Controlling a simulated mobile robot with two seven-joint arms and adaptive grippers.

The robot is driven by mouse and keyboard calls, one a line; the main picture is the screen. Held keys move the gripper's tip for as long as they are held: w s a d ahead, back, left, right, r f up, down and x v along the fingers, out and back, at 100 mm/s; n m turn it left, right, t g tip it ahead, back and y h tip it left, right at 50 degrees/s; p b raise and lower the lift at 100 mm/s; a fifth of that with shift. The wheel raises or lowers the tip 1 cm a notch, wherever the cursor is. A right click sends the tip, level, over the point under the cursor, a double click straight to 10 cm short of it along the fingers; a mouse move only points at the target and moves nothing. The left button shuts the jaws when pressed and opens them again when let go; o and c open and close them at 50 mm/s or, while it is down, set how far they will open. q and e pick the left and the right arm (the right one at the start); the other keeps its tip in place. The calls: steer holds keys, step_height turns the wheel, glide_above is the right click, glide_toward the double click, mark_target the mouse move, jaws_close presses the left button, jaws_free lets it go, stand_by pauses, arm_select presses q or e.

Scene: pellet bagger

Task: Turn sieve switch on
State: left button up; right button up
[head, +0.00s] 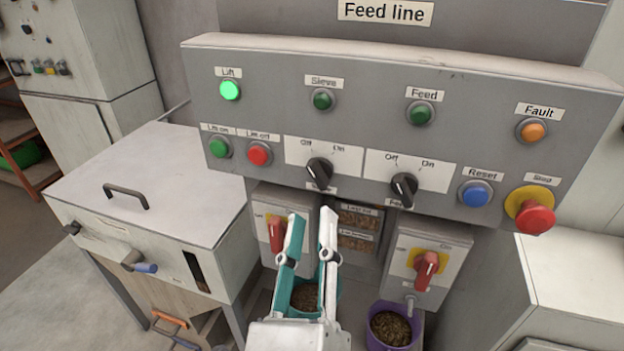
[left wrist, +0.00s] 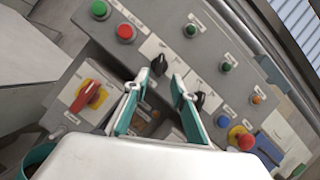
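The sieve switch (head: 319,173) is a black rotary knob on a white plate marked Off on the left and On on the right. Its handle leans toward the Off side. In the left wrist view the sieve knob (left wrist: 158,66) shows just beyond the fingertips, roughly between them. The sieve lamp (head: 322,99) above it is dark green and looks unlit. My left gripper (head: 312,216) is open and empty, below the knob in the head view, with its fingers pointing at the panel; it also shows in the left wrist view (left wrist: 160,80). My right gripper is not in view.
The feed switch (head: 404,188) is a similar knob to the right. The lift lamp (head: 230,90) glows green. The lift off button (head: 258,154), reset button (head: 475,193) and red stop button (head: 535,218) sit nearby. Boxes with red handles (head: 426,270) stand below the panel.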

mark_target(316, 180)
arm_select(q)
steer(key=p+x, duration=0.1)
steer(key=x, duration=0.4)
steer(key=shift+r, duration=0.25)
steer(key=shift+p+x, duration=0.3)
steer(key=shift+x, duration=0.6)
steer(key=shift+a+f, duration=0.1)
steer(key=shift+f, duration=0.05)
steer(key=shift+c, duration=0.4)
jaws_close()
